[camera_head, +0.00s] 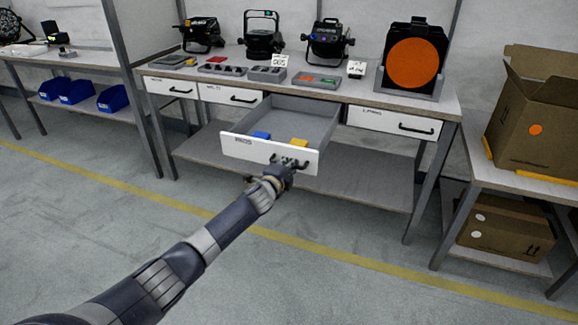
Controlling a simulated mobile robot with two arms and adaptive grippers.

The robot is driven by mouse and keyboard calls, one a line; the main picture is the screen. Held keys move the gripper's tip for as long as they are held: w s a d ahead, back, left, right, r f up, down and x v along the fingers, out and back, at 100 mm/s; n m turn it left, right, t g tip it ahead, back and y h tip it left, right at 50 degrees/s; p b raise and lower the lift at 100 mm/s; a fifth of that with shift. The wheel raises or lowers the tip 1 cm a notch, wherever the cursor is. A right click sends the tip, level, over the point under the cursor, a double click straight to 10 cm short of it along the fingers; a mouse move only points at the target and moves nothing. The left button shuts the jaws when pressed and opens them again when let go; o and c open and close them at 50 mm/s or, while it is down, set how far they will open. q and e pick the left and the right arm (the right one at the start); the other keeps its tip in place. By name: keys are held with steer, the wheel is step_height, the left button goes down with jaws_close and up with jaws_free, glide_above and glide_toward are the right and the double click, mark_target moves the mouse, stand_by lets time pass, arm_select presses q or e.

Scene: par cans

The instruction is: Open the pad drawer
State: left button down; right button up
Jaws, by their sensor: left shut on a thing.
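The pad drawer (240,152) is pulled well out from under the middle of the workbench. Its white front carries a dark label, too small to read surely. A blue pad (261,136) and a yellow pad (298,143) lie inside. My left gripper (285,168) is at the right half of the drawer front, shut on the dark drawer handle (302,164). The gripper hides part of the handle. My right gripper does not show.
Closed drawers (231,96) sit left and another closed drawer (394,124) sits right. Several stage lights and trays stand on the workbench top (225,79). An open cardboard box (535,120) stands on the right table. The floor in front is clear.

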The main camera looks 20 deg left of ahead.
arm_select(q)
steer(key=shift+r, duration=0.1)
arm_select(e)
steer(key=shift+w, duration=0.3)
arm_select(q)
steer(key=c, duration=1.7)
jaws_free()
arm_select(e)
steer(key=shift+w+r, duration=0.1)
arm_select(q)
steer(key=v, duration=1.2)
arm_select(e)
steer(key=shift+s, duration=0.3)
